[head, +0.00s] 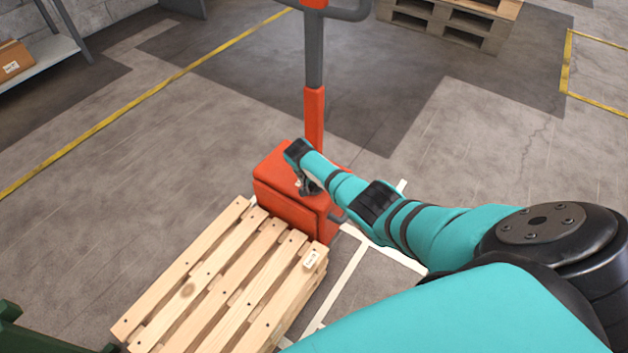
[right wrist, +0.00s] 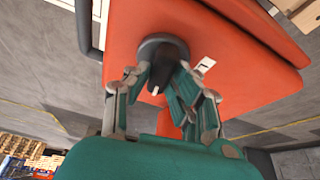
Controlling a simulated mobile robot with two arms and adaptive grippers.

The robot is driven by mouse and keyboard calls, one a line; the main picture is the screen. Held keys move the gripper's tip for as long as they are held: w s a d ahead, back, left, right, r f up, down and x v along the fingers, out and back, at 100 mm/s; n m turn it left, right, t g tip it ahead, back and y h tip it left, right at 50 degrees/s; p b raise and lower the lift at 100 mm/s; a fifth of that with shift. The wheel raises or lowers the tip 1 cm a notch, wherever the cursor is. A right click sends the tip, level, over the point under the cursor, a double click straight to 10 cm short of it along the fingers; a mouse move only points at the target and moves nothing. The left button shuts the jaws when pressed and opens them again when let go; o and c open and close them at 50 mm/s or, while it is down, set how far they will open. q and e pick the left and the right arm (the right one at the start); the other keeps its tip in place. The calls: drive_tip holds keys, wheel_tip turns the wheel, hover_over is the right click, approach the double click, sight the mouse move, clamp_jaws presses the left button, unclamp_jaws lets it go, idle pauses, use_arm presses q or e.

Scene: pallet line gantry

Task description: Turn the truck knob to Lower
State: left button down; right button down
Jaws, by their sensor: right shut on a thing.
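The orange pallet truck (head: 290,205) stands in the middle of the head view with its mast rising behind its body. Its black knob (right wrist: 166,58) sits on a round dark base on the orange face and has a small white mark near its tip. A small white label (right wrist: 206,65) is beside it. My right gripper (right wrist: 163,78) has its fingers on both sides of the knob and is shut on it. In the head view the right gripper (head: 307,186) is at the top of the truck body, and my wrist hides the knob. My left gripper is not in view.
A wooden pallet (head: 225,285) lies in front of the truck. Another wooden pallet stack (head: 455,22) is at the back right. A shelf (head: 50,55) with a cardboard box (head: 12,60) is at the far left. The floor left of the truck is clear.

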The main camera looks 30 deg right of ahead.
drive_tip(key=shift+m, duration=0.7)
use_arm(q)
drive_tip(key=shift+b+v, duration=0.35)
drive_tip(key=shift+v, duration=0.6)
use_arm(e)
drive_tip(key=shift+g, duration=0.3)
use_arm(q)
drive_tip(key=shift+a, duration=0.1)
use_arm(e)
drive_tip(key=shift+m, duration=0.3)
drive_tip(key=c, duration=1.2)
unclamp_jaws()
drive_tip(key=shift+o, duration=0.2)
drive_tip(key=shift+r, duration=0.1)
drive_tip(key=shift+a+r, duration=0.1)
drive_tip(key=shift+r, duration=0.15)
drive_tip(key=v, duration=1.1)
drive_tip(key=shift+a, duration=0.25)
drive_tip(key=shift+s, duration=0.1)
